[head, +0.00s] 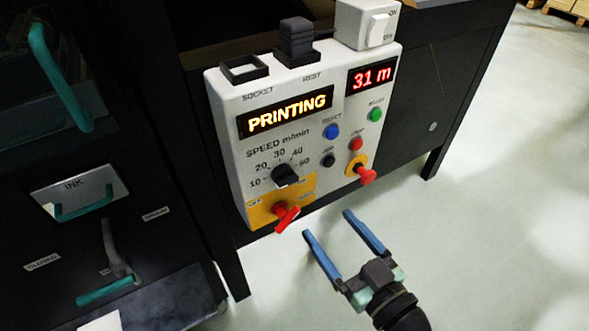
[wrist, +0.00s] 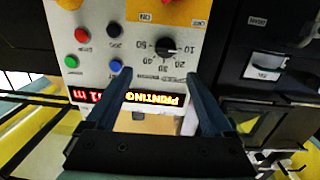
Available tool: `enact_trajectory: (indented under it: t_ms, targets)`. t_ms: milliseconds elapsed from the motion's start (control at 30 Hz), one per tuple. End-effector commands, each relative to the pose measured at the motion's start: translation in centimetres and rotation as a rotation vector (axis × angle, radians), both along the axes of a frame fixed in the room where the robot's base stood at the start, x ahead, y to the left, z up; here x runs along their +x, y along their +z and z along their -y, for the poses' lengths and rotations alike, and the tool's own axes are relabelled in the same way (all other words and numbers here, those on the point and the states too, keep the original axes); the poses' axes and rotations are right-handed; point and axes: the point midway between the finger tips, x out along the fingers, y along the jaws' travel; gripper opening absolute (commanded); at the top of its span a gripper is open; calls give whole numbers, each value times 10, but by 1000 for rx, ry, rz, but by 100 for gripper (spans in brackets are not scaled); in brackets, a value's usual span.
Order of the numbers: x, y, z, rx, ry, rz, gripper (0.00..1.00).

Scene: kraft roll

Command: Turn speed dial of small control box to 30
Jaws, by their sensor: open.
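The small control box (head: 226,120) is a pale panel on the dark machine front. Its black speed dial (head: 286,175) sits below the scale marked from 10 upward, with 30 near the top. I cannot tell exactly which number the dial points at. The dial also shows in the wrist view (wrist: 166,46), where the panel appears upside down. My gripper (head: 327,224) is open and empty, below and right of the panel in the head view, apart from the dial. In the wrist view its fingers (wrist: 158,75) are spread, with the dial beyond their tips.
Below the dial is a red switch (head: 286,216) on a yellow plate. To its right are a red knob (head: 366,175) and several coloured buttons. Displays read PRINTING (head: 290,111) and 31 m (head: 372,76). A drawer marked INK (head: 80,190) is at left. Open floor lies right.

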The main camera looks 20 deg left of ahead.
Motion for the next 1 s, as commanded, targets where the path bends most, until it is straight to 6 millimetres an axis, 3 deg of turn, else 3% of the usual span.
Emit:
enact_trajectory:
  t_ms: [100,233,700,1000]
  targets:
    - [-13,-4,1,35,26,12,86]
    - [-11,-5,-5,46,35,21,86]
    - [44,-4,-76,43,35,23,86]
    - [63,-5,-99,43,31,22,86]
